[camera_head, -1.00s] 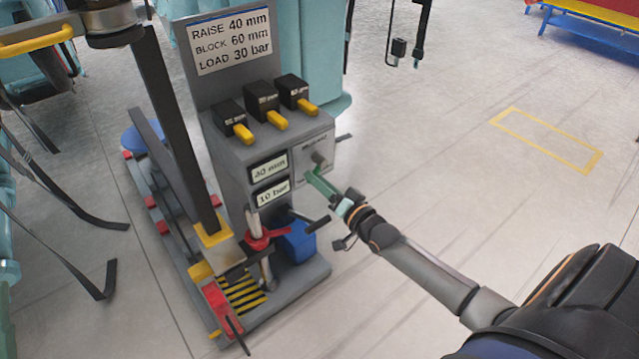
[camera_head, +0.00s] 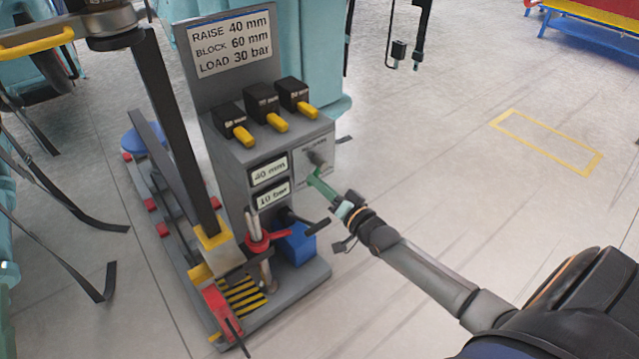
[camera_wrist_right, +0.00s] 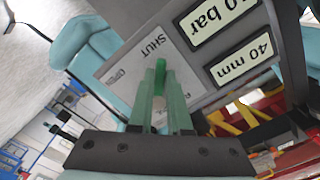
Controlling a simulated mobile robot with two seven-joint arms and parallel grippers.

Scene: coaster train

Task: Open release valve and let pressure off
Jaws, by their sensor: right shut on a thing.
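The fingers cover other plate lettering. The displays read 40 mm (camera_head: 269,171) and 10 bar (camera_head: 273,194). My left gripper is not in view.
A sign (camera_head: 231,41) reads RAISE 40 mm, BLOCK 60 mm, LOAD 30 bar. Several yellow-tipped levers (camera_head: 277,122) sit on top. Below are a red-collared jack part (camera_head: 257,244) and a blue box (camera_head: 298,243). A dark post (camera_head: 175,130) stands left.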

